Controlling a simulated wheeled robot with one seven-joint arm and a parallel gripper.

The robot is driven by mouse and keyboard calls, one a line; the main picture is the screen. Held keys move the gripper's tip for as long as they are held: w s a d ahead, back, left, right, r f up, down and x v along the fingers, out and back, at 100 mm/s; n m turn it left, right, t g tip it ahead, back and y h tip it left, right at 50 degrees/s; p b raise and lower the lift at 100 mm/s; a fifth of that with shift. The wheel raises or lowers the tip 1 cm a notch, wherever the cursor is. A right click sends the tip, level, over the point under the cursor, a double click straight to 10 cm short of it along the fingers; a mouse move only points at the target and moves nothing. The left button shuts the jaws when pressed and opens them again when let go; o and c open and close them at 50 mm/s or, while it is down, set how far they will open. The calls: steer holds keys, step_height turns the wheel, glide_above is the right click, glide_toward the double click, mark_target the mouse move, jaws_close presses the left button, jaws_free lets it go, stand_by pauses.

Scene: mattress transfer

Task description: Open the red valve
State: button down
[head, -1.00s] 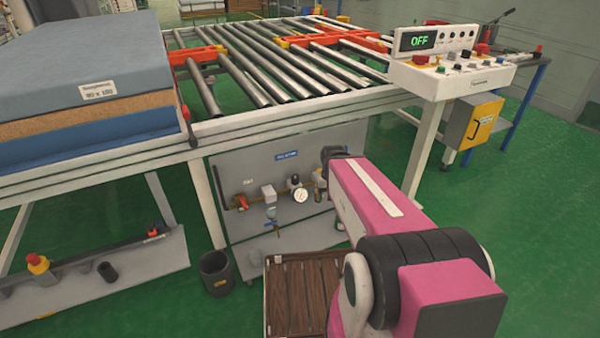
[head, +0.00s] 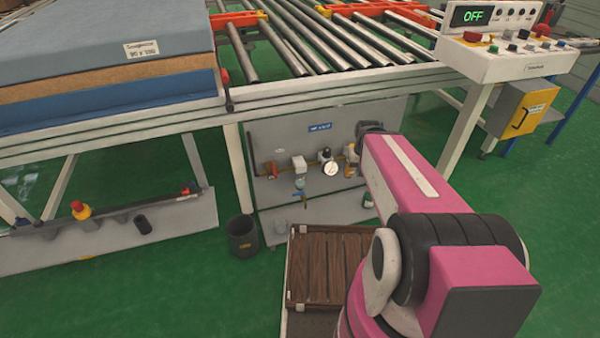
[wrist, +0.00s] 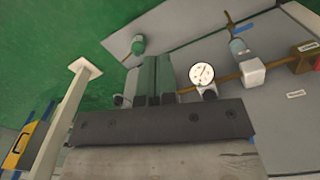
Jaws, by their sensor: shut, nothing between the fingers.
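The red valve (head: 271,170) is small and sits at the left end of a brass pipe on the grey panel under the roller table. The wrist view shows a dark red part (wrist: 303,57) at the right end of the pipe, which looks like this valve. My gripper (wrist: 154,62) has its two fingers together, with nothing between them. It is near the panel, left of the round white gauge (wrist: 202,74) in the wrist view and apart from the red part. In the head view my pink arm reaches the panel's right side, and the fingers are hidden.
The gauge also shows in the head view (head: 330,169), with a blue-handled valve (head: 299,195) below the pipe. A white table leg (wrist: 68,115) is close in the wrist view.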

steer(key=w+a+f+n+h, duration=0.2)
steer(key=w+a+n, duration=0.35)
steer(key=a, duration=0.45)
steer(key=n+t+h, duration=0.1)
steer(key=n+h, duration=0.4)
steer(key=n, duration=0.6)
glide_above(274, 170)
steer(key=s, duration=0.3)
steer(key=shift+s+d+f, duration=0.1)
steer(key=shift+f, duration=0.45)
steer(key=shift+s+d+f, duration=0.1)
steer(key=shift+f, duration=0.45)
steer(key=s+a+n+t+h, duration=0.15)
steer(key=a+n, duration=0.35)
steer(key=a, duration=0.8)
steer(key=d+r+x, duration=0.1)
steer(key=x, duration=1.1)
steer(key=shift+w+d+r, duration=0.15)
steer(key=shift+d+r, duration=0.1)
steer(key=shift+d, duration=0.2)
steer(key=shift+t, duration=0.25)
